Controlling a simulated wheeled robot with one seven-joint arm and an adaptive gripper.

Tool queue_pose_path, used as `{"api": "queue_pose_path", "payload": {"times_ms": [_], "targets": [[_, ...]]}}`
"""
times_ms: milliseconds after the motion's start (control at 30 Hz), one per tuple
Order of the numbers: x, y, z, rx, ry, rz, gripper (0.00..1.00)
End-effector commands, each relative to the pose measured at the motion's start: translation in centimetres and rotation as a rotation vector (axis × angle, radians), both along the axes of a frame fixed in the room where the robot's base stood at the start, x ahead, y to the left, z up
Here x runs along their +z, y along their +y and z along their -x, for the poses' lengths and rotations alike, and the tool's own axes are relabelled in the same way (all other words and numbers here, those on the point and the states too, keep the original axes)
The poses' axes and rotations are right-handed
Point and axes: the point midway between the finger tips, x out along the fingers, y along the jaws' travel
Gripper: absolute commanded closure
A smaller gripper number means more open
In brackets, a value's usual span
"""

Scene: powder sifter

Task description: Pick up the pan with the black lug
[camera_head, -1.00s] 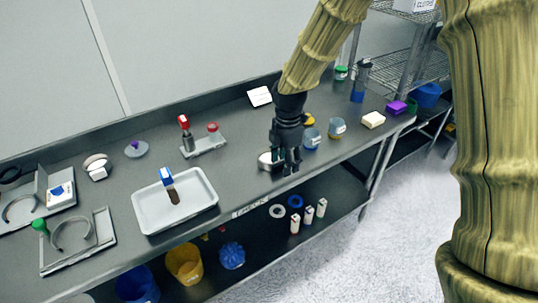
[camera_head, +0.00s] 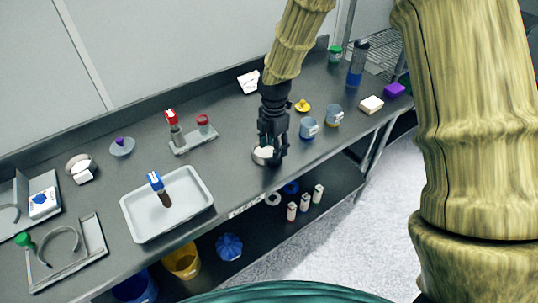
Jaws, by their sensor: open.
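A pale round dish (camera_head: 262,153), which looks like a pan, sits on the grey bench near its front edge. No black lug can be made out on it; my dark gripper covers its right part. My gripper (camera_head: 273,159) points down at the dish, with its fingers at or just over the dish's right side. The fingers are open; whether they touch the dish cannot be told.
Two jars (camera_head: 309,128) and a yellow knobbed piece (camera_head: 302,105) stand to the right of my gripper. A white tray (camera_head: 138,226) with a blue-topped tool lies to the left. A stand with red-topped items (camera_head: 190,143) is behind left. A lower shelf holds buckets.

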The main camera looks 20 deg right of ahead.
Motion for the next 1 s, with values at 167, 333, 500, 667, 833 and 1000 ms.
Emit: {"api": "queue_pose_path", "payload": {"times_ms": [167,333,500,667,833,1000], "targets": [[-0.5,-0.1,0.1,-0.002,0.002,0.001,0.49],[-2.0,-0.2,0.4,-0.002,0.003,0.001,0.49],[-3.8,-0.2,0.6,-0.003,0.003,0.0,0.49],[-5.0,-0.2,0.5,-0.002,0.001,0.0,0.49],[-5.4,-0.2,0.5,-0.002,0.0,0.0,0.49],[-5.4,-0.2,0.5,-0.002,0.0,0.0,0.49]]}}
